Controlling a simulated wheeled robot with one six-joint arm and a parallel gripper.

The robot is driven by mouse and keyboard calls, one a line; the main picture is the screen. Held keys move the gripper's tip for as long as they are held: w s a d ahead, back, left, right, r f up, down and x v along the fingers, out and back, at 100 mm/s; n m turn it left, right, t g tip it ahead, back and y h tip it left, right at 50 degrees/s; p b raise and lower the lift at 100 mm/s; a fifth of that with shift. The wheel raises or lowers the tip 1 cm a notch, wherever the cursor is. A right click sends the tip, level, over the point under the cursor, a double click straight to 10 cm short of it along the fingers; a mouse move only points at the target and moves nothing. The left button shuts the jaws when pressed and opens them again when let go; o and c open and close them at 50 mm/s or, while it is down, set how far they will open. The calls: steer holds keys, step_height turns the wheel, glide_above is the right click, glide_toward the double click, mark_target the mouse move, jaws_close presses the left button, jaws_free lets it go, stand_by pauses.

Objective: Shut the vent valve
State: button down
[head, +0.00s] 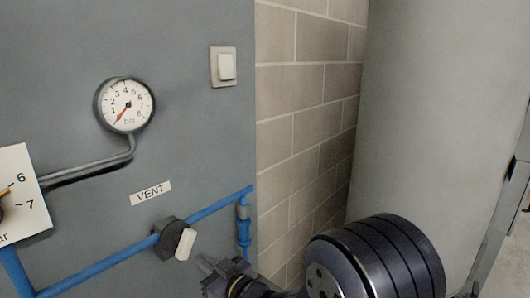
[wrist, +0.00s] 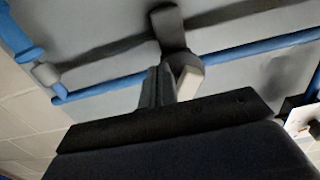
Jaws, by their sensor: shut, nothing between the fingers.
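The vent valve (head: 170,236) sits on a blue pipe below the "VENT" label (head: 151,193). It has a dark body and a cream lever handle (head: 186,244), which looks set across the pipe, though its exact angle is hard to tell. My gripper (head: 207,266) is just to the lower right of the handle. In the wrist view my shut gripper (wrist: 158,75) points at the panel beside the cream handle (wrist: 187,78), with nothing between the fingers. The dark valve body (wrist: 168,27) shows beyond. I cannot tell whether the fingers touch the handle.
The blue pipe (head: 95,268) runs along the grey panel and meets a blue fitting (head: 244,225) at right. A pressure gauge (head: 125,104), a larger dial (head: 18,195) and a white switch (head: 224,66) are on the panel. A large grey cylinder (head: 435,120) stands at right before a block wall.

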steer(key=shift+w+a, duration=0.2)
steer(key=shift+a, duration=0.05)
steer(key=shift+s+a+r, duration=0.15)
steer(key=shift+s+r, duration=0.1)
steer(key=shift+r, duration=0.35)
stand_by(0.8)
steer(key=shift+s+a+f+b, duration=0.3)
steer(key=shift+s+a+b, duration=0.15)
steer(key=shift+b, duration=0.6)
steer(key=shift+s+a+b, duration=0.25)
steer(key=shift+s+b, duration=0.1)
steer(key=shift+b, duration=0.25)
steer(key=shift+s+a+r+b, duration=0.1)
steer(key=shift+s+a+b, duration=0.15)
steer(key=shift+b, duration=0.1)
steer(key=shift+s+a+r, duration=0.15)
steer(key=shift+s+r, duration=0.05)
steer(key=shift+f+b, duration=0.15)
steer(key=shift+b, duration=0.2)
